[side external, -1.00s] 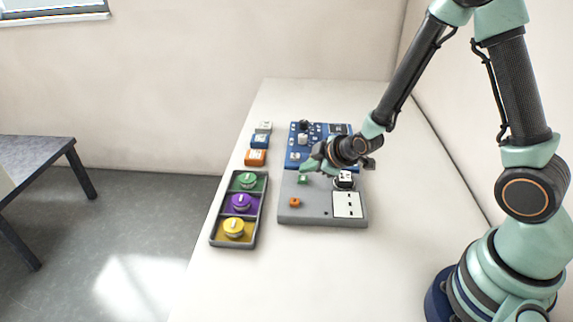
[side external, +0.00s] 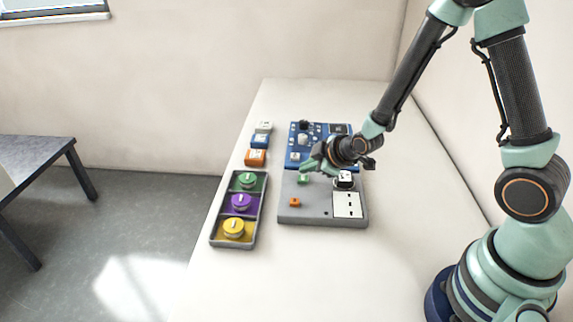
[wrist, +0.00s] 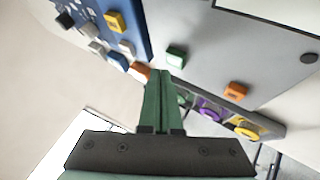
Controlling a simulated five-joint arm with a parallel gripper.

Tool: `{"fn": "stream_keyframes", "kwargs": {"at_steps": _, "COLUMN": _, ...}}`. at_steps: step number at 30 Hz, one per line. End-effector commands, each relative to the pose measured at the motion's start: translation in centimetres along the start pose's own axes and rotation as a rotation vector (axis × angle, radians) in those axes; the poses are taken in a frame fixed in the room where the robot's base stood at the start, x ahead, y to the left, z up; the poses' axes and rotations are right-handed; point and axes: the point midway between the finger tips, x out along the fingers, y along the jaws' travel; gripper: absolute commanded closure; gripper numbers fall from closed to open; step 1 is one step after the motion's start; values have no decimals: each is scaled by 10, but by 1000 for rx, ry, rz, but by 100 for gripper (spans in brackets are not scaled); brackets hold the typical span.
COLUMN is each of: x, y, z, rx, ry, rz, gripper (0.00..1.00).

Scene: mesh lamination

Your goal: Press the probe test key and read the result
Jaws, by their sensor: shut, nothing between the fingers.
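A grey test panel (side external: 310,218) lies on the white bench. It carries a green key (side external: 302,180), an orange key (side external: 294,202), a round dial gauge (side external: 345,180) and a white plate with dark slots (side external: 347,204). I cannot tell which key is the probe test key. My gripper (side external: 304,169) is shut and empty, its tips just behind the green key in the side view. In the wrist view, my fingertips (wrist: 158,76) are near the green key (wrist: 176,57), with a visible gap in the picture. The orange key (wrist: 236,91) is farther right. The gauge reading is too small to tell.
A blue board (side external: 294,152) with several raised parts lies behind the panel. A dark tray (side external: 212,240) at left holds green, purple and yellow knobs. White, blue and orange blocks (side external: 256,157) stand behind the tray. The front of the bench is clear.

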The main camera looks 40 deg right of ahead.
Motion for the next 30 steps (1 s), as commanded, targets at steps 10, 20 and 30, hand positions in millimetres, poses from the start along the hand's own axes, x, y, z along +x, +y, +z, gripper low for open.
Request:
{"fn": "stream_keyframes", "kwargs": {"at_steps": 10, "x": 4, "y": -3, "z": 4, "rx": 0, "ry": -2, "rz": 0, "gripper": 100}}
{"fn": "stream_keyframes", "kwargs": {"at_steps": 20, "x": 6, "y": -3, "z": 5, "rx": 0, "ry": -1, "rz": 2, "gripper": 100}}
{"fn": "stream_keyframes", "kwargs": {"at_steps": 30, "x": 8, "y": -4, "z": 6, "rx": 0, "ry": -2, "rz": 1, "gripper": 100}}
